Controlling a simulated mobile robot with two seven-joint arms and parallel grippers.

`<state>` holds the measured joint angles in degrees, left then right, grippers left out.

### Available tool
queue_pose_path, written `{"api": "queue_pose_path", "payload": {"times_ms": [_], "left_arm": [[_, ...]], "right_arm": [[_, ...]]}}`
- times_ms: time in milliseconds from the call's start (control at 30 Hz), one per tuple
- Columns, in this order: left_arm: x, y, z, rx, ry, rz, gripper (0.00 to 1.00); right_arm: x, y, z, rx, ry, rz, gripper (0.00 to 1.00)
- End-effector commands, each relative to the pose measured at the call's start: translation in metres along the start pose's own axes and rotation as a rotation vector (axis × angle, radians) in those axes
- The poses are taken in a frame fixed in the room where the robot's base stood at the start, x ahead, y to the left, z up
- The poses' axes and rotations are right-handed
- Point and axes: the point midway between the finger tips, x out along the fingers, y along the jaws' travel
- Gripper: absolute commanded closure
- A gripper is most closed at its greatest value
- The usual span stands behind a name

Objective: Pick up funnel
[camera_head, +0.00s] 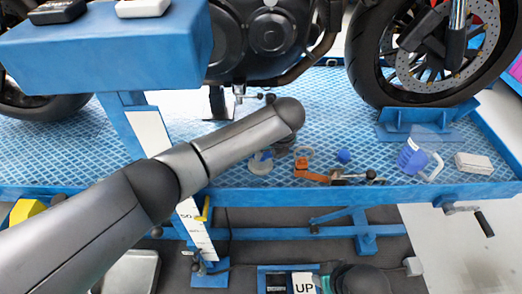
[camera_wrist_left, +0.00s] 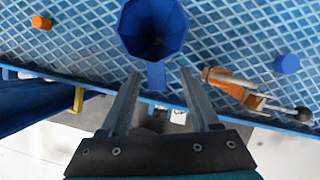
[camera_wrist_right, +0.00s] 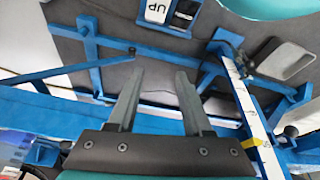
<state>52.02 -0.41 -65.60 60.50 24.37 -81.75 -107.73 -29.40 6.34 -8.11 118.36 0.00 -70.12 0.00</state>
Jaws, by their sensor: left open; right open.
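The blue funnel (camera_wrist_left: 153,28), with a wide faceted mouth and a narrow tab, rests on the blue lift platform. In the left wrist view it lies just ahead of my left gripper (camera_wrist_left: 161,73). The gripper is open and empty, and the tab shows between its fingertips; I cannot tell the height gap. In the head view my left arm comes down over that spot and hides most of the left gripper and part of the funnel (camera_head: 262,163). My right gripper (camera_wrist_right: 159,71) is open and empty above the grey floor area by the lift frame.
An orange clamp with a black knob (camera_wrist_left: 240,88) and a blue cap (camera_wrist_left: 287,64) lie right of the funnel; a small orange piece (camera_wrist_left: 41,23) lies left. A blue jug (camera_head: 413,157) and a white box (camera_head: 473,163) stand farther right. The motorcycle wheel (camera_head: 430,50) is behind.

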Motion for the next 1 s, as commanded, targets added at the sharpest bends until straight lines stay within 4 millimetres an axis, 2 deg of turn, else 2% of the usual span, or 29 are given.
{"api": "queue_pose_path", "payload": {"times_ms": [300,600,933,1000], "left_arm": [[0.024,0.004,0.001,-0.001,-0.001,0.001,0.38],[0.040,0.004,0.001,0.000,0.000,0.001,0.38],[0.041,0.004,0.002,0.000,0.000,0.001,0.38],[0.041,0.004,0.001,0.000,0.000,0.001,0.43]], "right_arm": [[-0.031,0.001,-0.016,0.002,0.056,0.004,0.50],[-0.059,0.002,-0.024,0.003,0.094,0.006,0.50],[-0.064,0.002,-0.024,0.003,0.098,0.006,0.50],[-0.064,0.002,-0.024,0.003,0.098,0.006,0.50]]}}
